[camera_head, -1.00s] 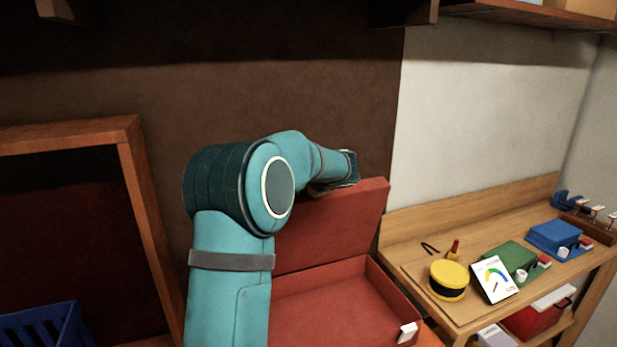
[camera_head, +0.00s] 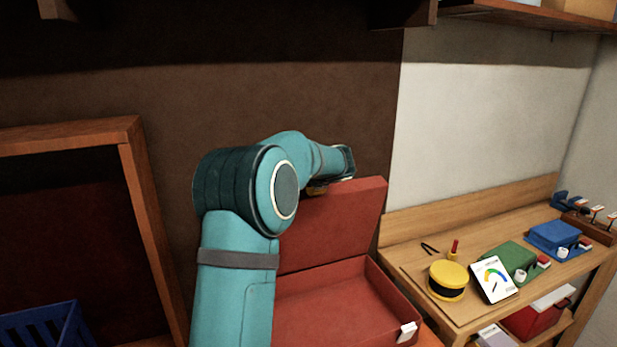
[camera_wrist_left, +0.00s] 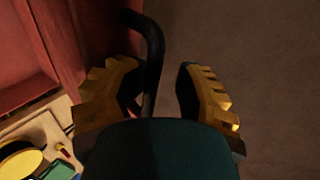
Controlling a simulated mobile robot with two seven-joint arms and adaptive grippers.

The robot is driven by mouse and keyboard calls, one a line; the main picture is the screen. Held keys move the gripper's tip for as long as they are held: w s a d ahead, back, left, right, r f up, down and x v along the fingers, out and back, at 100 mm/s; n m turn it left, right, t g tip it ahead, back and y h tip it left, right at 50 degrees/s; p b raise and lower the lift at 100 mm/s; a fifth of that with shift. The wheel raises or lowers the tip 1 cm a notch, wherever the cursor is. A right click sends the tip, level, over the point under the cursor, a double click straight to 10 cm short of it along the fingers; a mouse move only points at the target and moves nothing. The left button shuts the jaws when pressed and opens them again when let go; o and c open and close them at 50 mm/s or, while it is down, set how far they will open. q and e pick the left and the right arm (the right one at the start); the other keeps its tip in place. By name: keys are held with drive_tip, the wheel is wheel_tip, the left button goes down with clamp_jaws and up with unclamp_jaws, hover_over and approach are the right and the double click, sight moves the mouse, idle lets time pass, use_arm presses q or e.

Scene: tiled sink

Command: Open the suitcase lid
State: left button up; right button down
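The red suitcase stands open, its base (camera_head: 335,310) flat and its lid (camera_head: 340,220) raised nearly upright at the back. The lid also shows at the left of the left wrist view (camera_wrist_left: 70,40). My left gripper (camera_head: 318,188) is at the lid's top edge, partly hidden by my arm in the head view. In the left wrist view its yellow fingers (camera_wrist_left: 155,88) are apart. A black curved handle (camera_wrist_left: 152,45) on the lid runs between them, closer to the left finger; I cannot tell whether they touch. My right gripper is not in view.
A wooden bench (camera_head: 415,255) on the right holds a yellow round container (camera_head: 448,280), a gauge card (camera_head: 493,280), and green and blue boxes. A blue basket (camera_head: 40,328) and wooden frame (camera_head: 150,230) are at left. A brown wall (camera_head: 300,100) is behind the lid.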

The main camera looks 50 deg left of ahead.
use_arm(q)
drive_tip(key=shift+s+d+f, duration=0.1)
drive_tip(key=shift+f, duration=0.15)
drive_tip(key=shift+b+v, duration=0.3)
drive_tip(key=shift+v, duration=1.45)
drive_tip(key=b+v, duration=0.1)
drive_tip(key=v, duration=0.4)
drive_tip(key=shift+r, duration=0.25)
